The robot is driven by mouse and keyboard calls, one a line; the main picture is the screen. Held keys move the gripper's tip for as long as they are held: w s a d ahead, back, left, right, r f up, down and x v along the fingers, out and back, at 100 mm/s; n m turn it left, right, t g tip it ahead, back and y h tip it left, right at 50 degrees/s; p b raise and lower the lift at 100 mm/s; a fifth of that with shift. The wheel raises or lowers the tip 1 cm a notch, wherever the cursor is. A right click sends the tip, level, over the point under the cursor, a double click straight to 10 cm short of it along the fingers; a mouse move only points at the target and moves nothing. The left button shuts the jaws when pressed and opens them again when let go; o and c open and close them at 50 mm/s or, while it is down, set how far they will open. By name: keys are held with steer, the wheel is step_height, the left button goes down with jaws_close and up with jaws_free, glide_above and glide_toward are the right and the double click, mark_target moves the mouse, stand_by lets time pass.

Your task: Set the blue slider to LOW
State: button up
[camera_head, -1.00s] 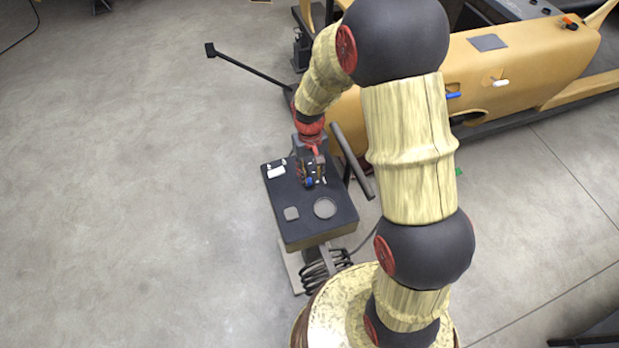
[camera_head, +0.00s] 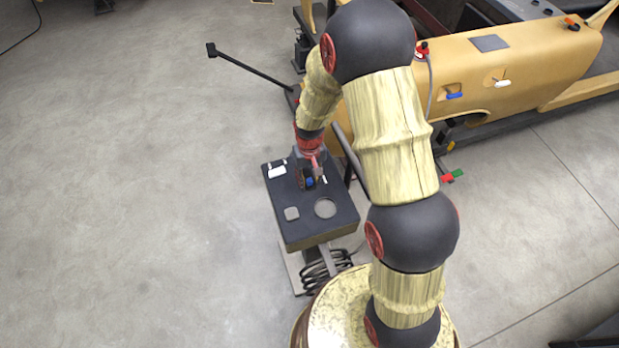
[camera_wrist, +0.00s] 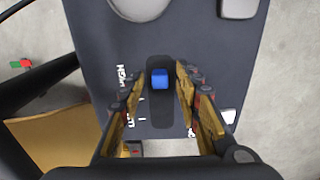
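The blue slider (camera_wrist: 160,78) is a small blue knob in a dark slot on the top of a dark control box (camera_head: 286,228). In the wrist view the knob is near the upper end of the slot, beside the white "HIGH" label; a lower label is partly hidden by a finger. My gripper (camera_wrist: 159,80) is open, with one finger on each side of the knob and gaps visible between fingers and knob. In the head view my gripper (camera_head: 312,181) is over the middle of the box, with the blue knob just visible.
The box top also has a round disc (camera_head: 325,208), a grey square pad (camera_head: 292,214) and a white piece (camera_head: 277,172). A dark bar stands close to the box's right side. A yellow machine body (camera_head: 520,75) is behind at right. Floor at left is clear.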

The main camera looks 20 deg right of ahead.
steer(key=shift+c, duration=0.8)
jaws_close()
